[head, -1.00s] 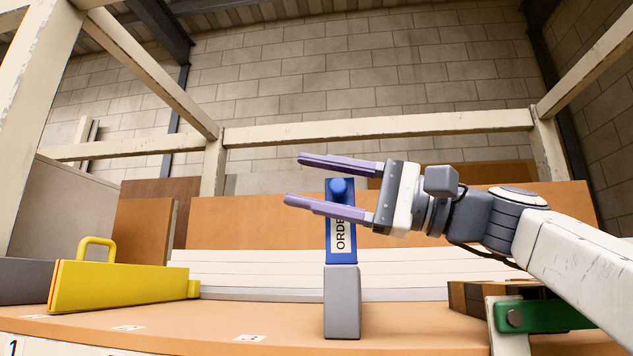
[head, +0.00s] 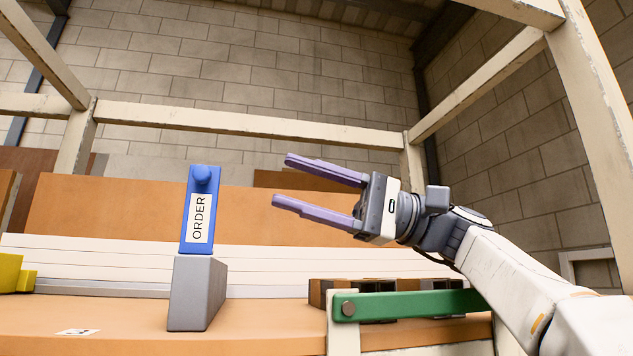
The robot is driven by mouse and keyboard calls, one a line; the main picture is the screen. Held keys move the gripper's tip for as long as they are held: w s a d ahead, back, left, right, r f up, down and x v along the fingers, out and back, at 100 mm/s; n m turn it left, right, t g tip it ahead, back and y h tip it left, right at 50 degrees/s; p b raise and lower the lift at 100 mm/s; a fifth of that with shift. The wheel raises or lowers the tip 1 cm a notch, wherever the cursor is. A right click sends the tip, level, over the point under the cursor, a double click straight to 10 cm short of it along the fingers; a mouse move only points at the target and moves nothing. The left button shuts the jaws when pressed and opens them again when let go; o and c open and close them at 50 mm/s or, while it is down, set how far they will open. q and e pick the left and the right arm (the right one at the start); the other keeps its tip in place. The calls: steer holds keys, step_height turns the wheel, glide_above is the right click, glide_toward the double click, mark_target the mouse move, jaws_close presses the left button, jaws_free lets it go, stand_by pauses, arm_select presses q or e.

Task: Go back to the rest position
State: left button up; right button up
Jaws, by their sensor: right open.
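My right gripper (head: 315,190) is open and empty, with its two purple fingers pointing left, in mid-air above the bench. To its left a blue block (head: 201,210) with a round knob and a white label reading "ORDER" stands on a grey stand (head: 197,292). A clear gap lies between the fingertips and the blue block. My left gripper is not in the head view.
A green bar (head: 415,304) on a pale frame is at the front right, below my right arm. Dark brown blocks (head: 319,291) sit behind it. A yellow object (head: 10,272) is at the left edge. The orange bench top (head: 262,325) is clear beside the stand.

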steer(key=shift+w+d, duration=0.2)
steer(key=shift+d, duration=0.8)
